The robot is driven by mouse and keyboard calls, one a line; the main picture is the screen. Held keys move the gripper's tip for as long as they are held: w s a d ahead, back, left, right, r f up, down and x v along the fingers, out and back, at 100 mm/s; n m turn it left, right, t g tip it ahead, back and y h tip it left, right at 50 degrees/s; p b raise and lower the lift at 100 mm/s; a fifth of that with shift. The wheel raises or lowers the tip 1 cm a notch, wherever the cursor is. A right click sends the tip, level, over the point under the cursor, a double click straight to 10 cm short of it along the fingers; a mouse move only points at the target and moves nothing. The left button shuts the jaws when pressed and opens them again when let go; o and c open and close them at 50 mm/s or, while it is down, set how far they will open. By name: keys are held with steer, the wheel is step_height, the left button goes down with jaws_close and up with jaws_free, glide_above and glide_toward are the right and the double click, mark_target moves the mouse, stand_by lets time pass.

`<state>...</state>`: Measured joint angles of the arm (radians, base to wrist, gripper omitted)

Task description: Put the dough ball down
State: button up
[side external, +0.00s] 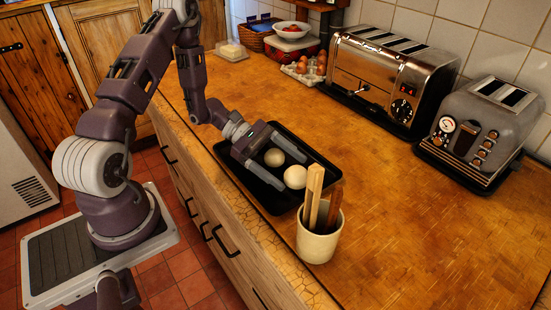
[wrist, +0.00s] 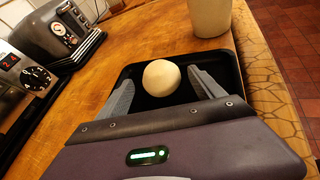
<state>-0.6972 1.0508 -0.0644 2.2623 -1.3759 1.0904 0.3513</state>
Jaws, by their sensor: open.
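Two pale dough balls lie in the black tray (side external: 243,180) in the side external view. One dough ball (side external: 274,157) is between the fingers of my gripper (side external: 293,171); the other dough ball (side external: 295,177) is by the fingertips, nearer the cup. My gripper is open and reaches low over the tray. In the wrist view, one dough ball (wrist: 161,77) shows between the spread fingers of my gripper (wrist: 161,75), with gaps on both sides. The second ball is not visible there, probably hidden behind the gripper body.
A cream cup (side external: 317,243) with wooden utensils stands beside the tray's near right corner. A large toaster (side external: 375,85) and a smaller grey toaster (side external: 480,130) stand along the wall. Eggs (side external: 305,68) sit at the back. The counter right of the tray is clear.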

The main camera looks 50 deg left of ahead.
steer(key=v, duration=1)
steer(key=shift+w, duration=0.1)
steer(key=shift+r, duration=0.35)
steer(key=s+d+r+m+g+y, duration=0.5)
steer(key=s+d+r+m+g, duration=0.15)
steer(key=d+r+m, duration=0.5)
steer(key=s+r+m+t+y, duration=0.6)
steer(key=s+m, duration=0.3)
steer(key=s, duration=0.2)
steer(key=shift+d+r+t+y, duration=0.35)
steer(key=shift+d+r+y, duration=0.1)
steer(key=shift+r+y, duration=0.35)
